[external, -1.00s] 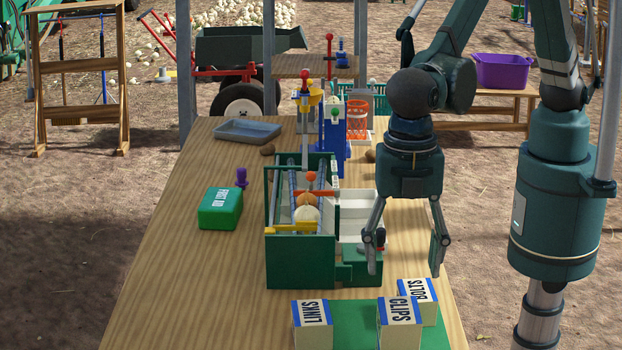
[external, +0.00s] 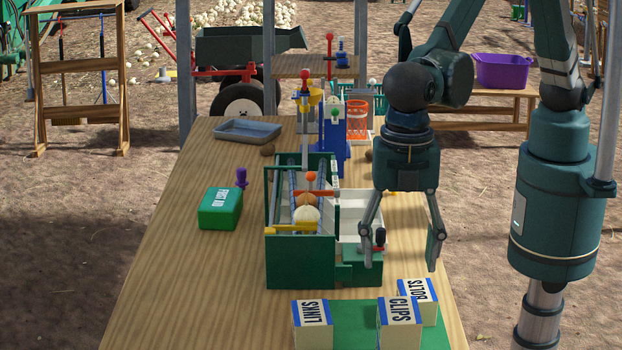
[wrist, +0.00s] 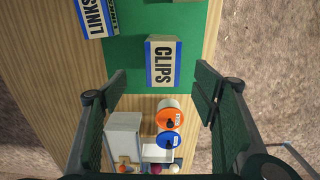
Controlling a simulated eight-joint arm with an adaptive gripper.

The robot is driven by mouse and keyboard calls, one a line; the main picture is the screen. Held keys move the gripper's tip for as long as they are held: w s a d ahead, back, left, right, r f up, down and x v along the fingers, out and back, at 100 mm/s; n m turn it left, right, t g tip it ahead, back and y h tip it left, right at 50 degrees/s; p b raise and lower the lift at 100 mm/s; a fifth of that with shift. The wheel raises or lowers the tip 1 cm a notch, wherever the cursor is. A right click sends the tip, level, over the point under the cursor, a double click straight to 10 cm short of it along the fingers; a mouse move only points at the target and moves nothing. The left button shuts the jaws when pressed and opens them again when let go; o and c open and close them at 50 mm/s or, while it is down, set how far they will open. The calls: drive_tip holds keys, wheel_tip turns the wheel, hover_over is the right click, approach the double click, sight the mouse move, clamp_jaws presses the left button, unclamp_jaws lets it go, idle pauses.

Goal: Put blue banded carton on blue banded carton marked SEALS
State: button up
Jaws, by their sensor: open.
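Several blue-banded cartons stand on a green mat (external: 350,318) at the table's near end. My gripper (external: 402,257) is open and empty, hanging above the mat's far side, apart from the cartons. In the wrist view, CLIPS (wrist: 163,63) lies ahead, between and beyond the open fingers (wrist: 160,88). LINKS (wrist: 95,17) is at the upper left, cut by the frame edge. BOLTS cannot be made out in the wrist view.
A green rack (external: 300,255) with rails and yellow and red levers stands left of my gripper. A green first aid box (external: 220,208) is farther left.

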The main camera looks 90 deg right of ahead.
drive_tip(key=w+d+r+m+t+y, duration=0.1)
drive_tip(key=w+d+r+m, duration=0.15)
drive_tip(key=d+r, duration=0.65)
drive_tip(key=w+d+r+m+t, duration=0.1)
drive_tip(key=d+r+m, duration=0.2)
drive_tip(key=d, duration=1.2)
drive_tip(key=w+d+r+m+t+y, duration=0.15)
drive_tip(key=d+r, duration=0.45)
drive_tip(key=d, duration=0.6)
drive_tip(key=s+d+r+m+t+h, duration=0.1)
drive_tip(key=s+d+m, duration=0.2)
drive_tip(key=d, duration=0.6)
drive_tip(key=s+d+r+m, duration=0.2)
drive_tip(key=s+d+m, duration=0.15)
drive_tip(key=d, duration=0.45)
drive_tip(key=s+d+f+m+t+h, duration=0.1)
drive_tip(key=s+d+f+m+t, duration=0.1)
drive_tip(key=s+d, duration=0.9)
drive_tip(key=shift+s+d+f+m+t, duration=0.15)
drive_tip(key=shift+d+f+m+t, duration=0.2)
drive_tip(key=shift+d+f+m, duration=1.05)
drive_tip(key=shift+d+r+n+h, duration=0.25)
drive_tip(key=shift+d+r, duration=0.1)
drive_tip(key=shift+r, duration=0.1)
